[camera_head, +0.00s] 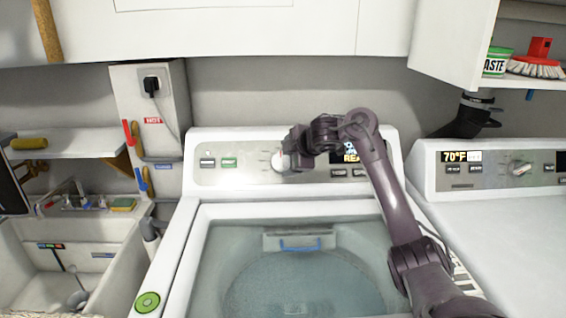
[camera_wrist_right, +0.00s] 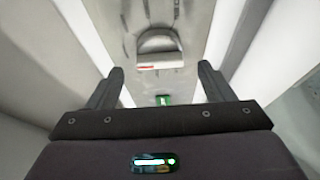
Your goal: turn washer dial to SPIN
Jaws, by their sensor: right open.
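The washer dial (camera_head: 278,162) is a white round knob on the washer's control panel, partly hidden by my right gripper (camera_head: 291,150). The dial also shows in the right wrist view (camera_wrist_right: 160,46), seen edge-on with a red mark near its lower left edge. In the right wrist view my right gripper (camera_wrist_right: 159,72) is open, with its two fingers apart and nothing between them. The dial is ahead of the fingertips, roughly centred between them. I cannot tell which setting it points to. My left gripper is not in view.
The open washer tub (camera_head: 300,280) lies below the panel. A second machine (camera_head: 500,210) with its own dial stands at right. A shelf with a red brush (camera_head: 538,58) hangs above it. A sink (camera_head: 70,260) is at left.

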